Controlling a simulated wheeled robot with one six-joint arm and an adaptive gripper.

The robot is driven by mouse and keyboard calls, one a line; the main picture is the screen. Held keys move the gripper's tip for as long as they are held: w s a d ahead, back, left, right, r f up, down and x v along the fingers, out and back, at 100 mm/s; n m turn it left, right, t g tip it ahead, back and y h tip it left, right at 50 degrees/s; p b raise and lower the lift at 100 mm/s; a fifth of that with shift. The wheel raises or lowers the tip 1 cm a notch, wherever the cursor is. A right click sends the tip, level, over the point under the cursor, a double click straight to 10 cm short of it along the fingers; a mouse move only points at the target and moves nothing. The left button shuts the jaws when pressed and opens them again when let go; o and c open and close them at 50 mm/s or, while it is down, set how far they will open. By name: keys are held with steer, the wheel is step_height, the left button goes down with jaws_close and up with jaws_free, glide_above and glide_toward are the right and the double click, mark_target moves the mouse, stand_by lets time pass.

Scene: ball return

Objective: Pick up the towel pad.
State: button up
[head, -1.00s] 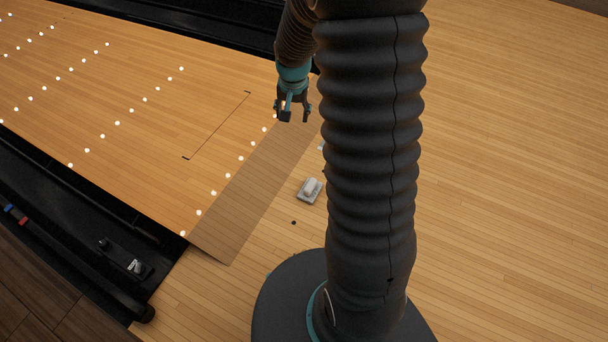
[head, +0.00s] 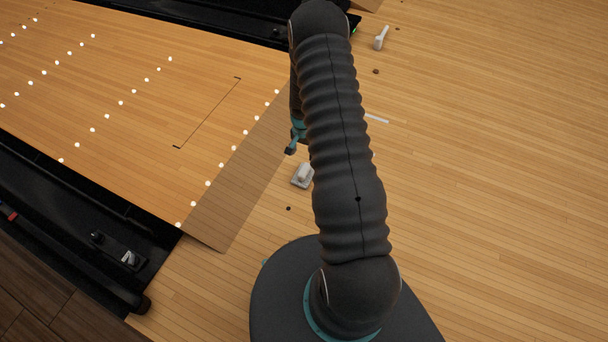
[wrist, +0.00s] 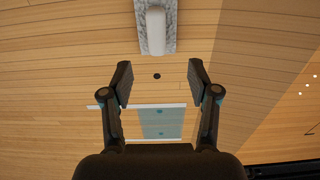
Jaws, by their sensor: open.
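The towel pad appears to be the flat grey mottled pad (wrist: 171,42) with a white rounded block on top, at the top of the wrist view. In the head view the pad (head: 301,183) lies on the wooden floor, just left of my arm. My gripper (wrist: 160,68) is open, with nothing between its fingers. The pad lies beyond the fingertips in the wrist view, apart from them. In the head view my gripper (head: 293,146) is above the floor near the pad, partly hidden behind my arm.
A pale panel with white edges (wrist: 160,123) shows between my fingers. A dark floor spot (wrist: 157,76) lies near it. A white handled object (head: 380,38) stands at the upper right. The lane with lit dots and dark gutters is at left.

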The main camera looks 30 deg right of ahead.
mark_target(304, 169)
step_height(304, 169, down, 6)
steer(key=shift+f, duration=0.1)
steer(key=shift+s+d+f, duration=0.1)
steer(key=shift+s+f, duration=0.05)
steer(key=shift+f, duration=1.15)
steer(key=shift+s+f, duration=0.1)
steer(key=shift+f, duration=1.2)
jaws_close()
